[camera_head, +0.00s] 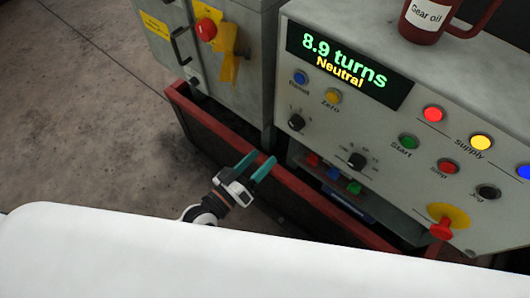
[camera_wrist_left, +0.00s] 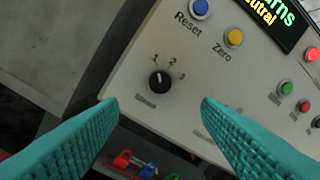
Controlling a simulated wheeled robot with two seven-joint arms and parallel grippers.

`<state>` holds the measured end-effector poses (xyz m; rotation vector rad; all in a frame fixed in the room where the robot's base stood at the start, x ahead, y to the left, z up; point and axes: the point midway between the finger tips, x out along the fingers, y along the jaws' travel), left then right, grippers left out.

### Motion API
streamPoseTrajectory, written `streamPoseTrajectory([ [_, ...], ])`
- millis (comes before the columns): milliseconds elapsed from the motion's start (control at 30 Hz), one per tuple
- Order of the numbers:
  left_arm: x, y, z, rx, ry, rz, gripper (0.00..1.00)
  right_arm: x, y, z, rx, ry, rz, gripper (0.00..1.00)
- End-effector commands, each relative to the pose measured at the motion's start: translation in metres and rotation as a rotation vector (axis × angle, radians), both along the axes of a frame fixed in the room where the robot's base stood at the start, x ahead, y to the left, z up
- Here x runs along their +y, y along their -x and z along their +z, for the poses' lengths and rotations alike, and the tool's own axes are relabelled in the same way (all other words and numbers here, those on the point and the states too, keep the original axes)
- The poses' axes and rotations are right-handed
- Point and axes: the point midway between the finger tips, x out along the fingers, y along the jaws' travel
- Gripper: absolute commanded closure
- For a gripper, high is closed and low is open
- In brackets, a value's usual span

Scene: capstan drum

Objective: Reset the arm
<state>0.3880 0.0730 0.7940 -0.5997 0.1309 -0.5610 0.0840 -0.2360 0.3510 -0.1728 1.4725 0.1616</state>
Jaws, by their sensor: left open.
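My left gripper (camera_head: 254,165) is in the lower middle of the head view, in front of the grey control panel (camera_head: 390,115). Its two teal fingers are apart with nothing between them. In the left wrist view the fingers (camera_wrist_left: 155,110) frame the panel's lower part, below a black rotary knob (camera_wrist_left: 160,81) marked 1, 2, 3. The blue Reset button (camera_head: 301,78) is at the panel's upper left, with the yellow Zero button (camera_head: 332,97) beside it. The display (camera_head: 347,65) reads "8.9 turns" and "Neutral". My right gripper does not show.
A dark red barrier (camera_head: 215,135) runs in front of the panel. A grey cabinet (camera_head: 245,75) with a red knob (camera_head: 206,29) stands at left. Red, green and blue items (camera_wrist_left: 145,167) lie beneath the panel. Open floor (camera_head: 80,120) is at left.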

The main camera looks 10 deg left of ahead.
Motion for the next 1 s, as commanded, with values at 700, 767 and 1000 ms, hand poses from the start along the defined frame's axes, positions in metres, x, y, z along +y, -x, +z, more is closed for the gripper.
streamPoseTrajectory([
  [700, 0.013, -0.006, -0.044, 0.055, -0.108, 0.027, 0.42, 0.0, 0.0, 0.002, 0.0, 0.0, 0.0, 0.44],
  [767, 0.023, -0.008, -0.077, 0.101, -0.189, 0.044, 0.42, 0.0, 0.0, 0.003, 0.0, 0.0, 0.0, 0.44],
  [1000, 0.09, 0.031, -0.24, 0.406, -0.567, 0.082, 0.42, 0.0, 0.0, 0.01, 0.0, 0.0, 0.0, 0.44],
])
